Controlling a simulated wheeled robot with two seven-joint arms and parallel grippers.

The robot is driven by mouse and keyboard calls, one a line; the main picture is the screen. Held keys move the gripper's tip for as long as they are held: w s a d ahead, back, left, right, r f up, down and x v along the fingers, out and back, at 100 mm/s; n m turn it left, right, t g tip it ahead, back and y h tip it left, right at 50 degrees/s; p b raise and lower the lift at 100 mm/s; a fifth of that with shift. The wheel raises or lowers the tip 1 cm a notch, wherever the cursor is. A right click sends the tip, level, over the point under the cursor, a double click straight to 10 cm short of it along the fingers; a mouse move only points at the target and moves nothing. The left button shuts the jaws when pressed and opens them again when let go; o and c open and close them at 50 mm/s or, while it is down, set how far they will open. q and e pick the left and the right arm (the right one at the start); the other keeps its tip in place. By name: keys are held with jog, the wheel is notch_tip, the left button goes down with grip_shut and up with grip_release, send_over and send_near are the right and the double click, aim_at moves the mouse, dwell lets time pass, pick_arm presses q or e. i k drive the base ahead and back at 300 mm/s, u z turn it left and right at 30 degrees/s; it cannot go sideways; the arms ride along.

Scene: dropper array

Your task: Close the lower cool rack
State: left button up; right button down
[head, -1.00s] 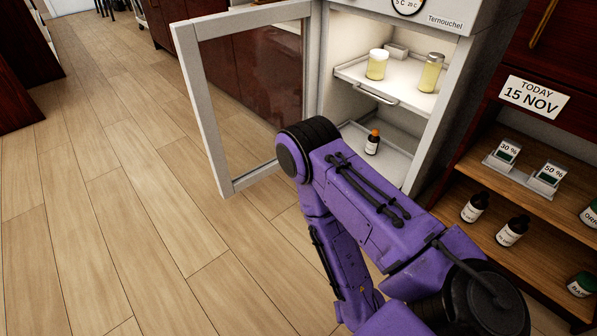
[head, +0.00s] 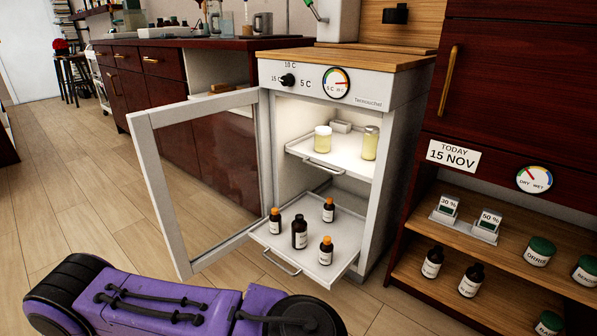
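The lower cool rack (head: 345,247) is a white shelf, slid out past the front of the small grey cooler (head: 385,178). Its metal handle (head: 281,264) shows at the front edge. One of my purple arms crosses the bottom of the view, in front of and below the rack. Neither gripper shows.
The cooler's glass door (head: 212,185) stands wide open on the left. The upper rack (head: 335,158) is inside, holding a pale yellow jar (head: 322,139) and another jar (head: 370,143). A wooden shelf unit (head: 540,253) with bottles stands at the right.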

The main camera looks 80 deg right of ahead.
aim_at(346, 230)
jog(key=k, duration=0.85)
jog(key=z, duration=0.35)
